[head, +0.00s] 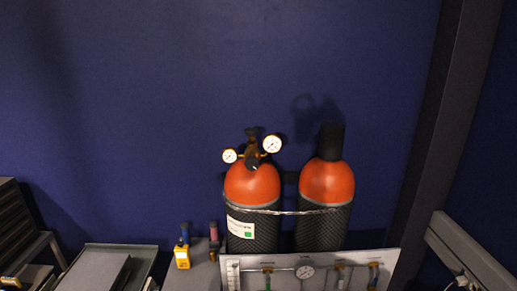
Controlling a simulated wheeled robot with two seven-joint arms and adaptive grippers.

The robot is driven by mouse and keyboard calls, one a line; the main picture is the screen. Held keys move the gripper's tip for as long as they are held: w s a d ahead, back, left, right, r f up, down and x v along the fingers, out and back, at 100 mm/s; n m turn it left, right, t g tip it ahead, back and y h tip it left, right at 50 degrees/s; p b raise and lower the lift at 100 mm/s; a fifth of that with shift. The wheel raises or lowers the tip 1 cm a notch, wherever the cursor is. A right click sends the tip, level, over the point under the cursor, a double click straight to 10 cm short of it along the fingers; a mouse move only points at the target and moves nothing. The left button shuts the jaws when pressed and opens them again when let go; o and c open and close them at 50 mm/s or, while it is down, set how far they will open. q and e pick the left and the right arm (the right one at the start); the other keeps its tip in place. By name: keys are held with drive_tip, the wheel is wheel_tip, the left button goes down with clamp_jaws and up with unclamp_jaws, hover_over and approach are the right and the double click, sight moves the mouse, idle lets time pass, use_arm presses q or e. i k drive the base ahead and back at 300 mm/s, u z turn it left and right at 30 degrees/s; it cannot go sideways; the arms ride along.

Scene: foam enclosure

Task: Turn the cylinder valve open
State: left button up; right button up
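Two gas cylinders with orange shoulders and dark mesh-patterned bodies stand side by side against the blue wall. The left cylinder (252,186) carries a brass valve and regulator (252,150) with two round white gauges, the larger gauge (272,144) at right and the smaller gauge (230,156) at left. A dark knob shows at the valve. The right cylinder (326,182) has a black cap (331,141) on top. A strap or chain runs across both bodies. Neither of my grippers shows in the head view.
A pale panel (330,262) with a gauge and several small valves stands in front of the cylinders. A yellow device (182,256) and small bottles sit left of it. A grey tray (88,268) lies at lower left. A dark post (440,130) rises at right.

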sight(250, 131)
drive_tip(key=z, duration=1.1)
drive_tip(key=k, duration=0.7)
drive_tip(key=u, duration=1.05)
drive_tip(key=i, duration=0.5)
drive_tip(key=u, duration=0.05)
